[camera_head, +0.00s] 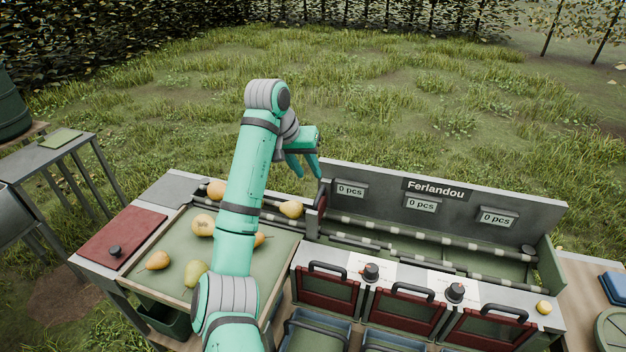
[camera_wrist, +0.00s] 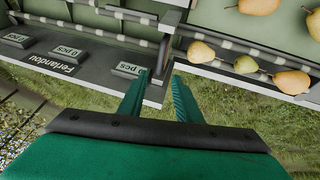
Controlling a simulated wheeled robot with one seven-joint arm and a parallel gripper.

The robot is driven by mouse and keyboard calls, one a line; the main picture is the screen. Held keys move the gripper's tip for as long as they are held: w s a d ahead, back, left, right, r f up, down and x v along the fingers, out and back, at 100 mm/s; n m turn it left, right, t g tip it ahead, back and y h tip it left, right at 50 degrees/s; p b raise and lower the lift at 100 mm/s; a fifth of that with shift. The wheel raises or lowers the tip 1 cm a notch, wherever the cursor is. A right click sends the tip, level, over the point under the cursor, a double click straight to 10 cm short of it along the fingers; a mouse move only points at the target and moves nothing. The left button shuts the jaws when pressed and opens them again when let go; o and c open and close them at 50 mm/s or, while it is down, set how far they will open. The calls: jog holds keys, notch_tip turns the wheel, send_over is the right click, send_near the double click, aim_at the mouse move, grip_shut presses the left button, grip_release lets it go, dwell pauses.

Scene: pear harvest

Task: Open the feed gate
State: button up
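My gripper (camera_head: 307,174) is open and points down, above the back of the sorting bench, near the left end of the grey Ferlandou panel (camera_head: 385,192). In the wrist view its two green fingers (camera_wrist: 161,82) are apart, with nothing held between them. A dark red upright piece (camera_head: 321,196), perhaps the feed gate, stands between the pear tray (camera_head: 150,285) and the sorting channel (camera_head: 450,254), just below and right of the fingers. They appear apart from it. Its exact shape and whether it blocks the way cannot be told. My arm hides part of the tray.
Dark red lids with black handles (camera_head: 328,267) line the bench front. Open grass lies behind.

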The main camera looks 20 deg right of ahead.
jog(key=x, duration=1)
jog(key=shift+w+d+f, duration=0.1)
jog(key=shift+f, duration=0.2)
grip_shut()
